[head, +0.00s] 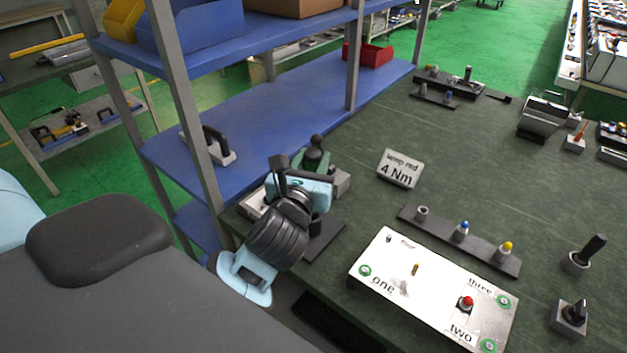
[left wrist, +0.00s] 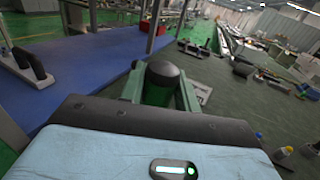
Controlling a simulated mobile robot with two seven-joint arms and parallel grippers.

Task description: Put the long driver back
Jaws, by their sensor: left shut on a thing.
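My left gripper (head: 313,161) is over the left edge of the green bench, beside the blue shelf rack. Its greenish fingers are shut on a dark driver (head: 316,140), whose rounded black end sticks up above them. In the left wrist view the dark end of the driver (left wrist: 162,73) shows between the green fingers. The driver's lower part is hidden by the gripper, so I cannot tell whether its tip touches anything. A grey block (head: 341,184) sits just right of and behind the gripper, partly hidden. My right gripper is not in view.
A white plate (head: 432,287) with numbered spots lies at the front. Behind it are a dark rail (head: 481,246) with coloured-tip pieces and a "4 Nm" sign (head: 400,170). A black-handled tool (head: 590,250) stands in a holder at right.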

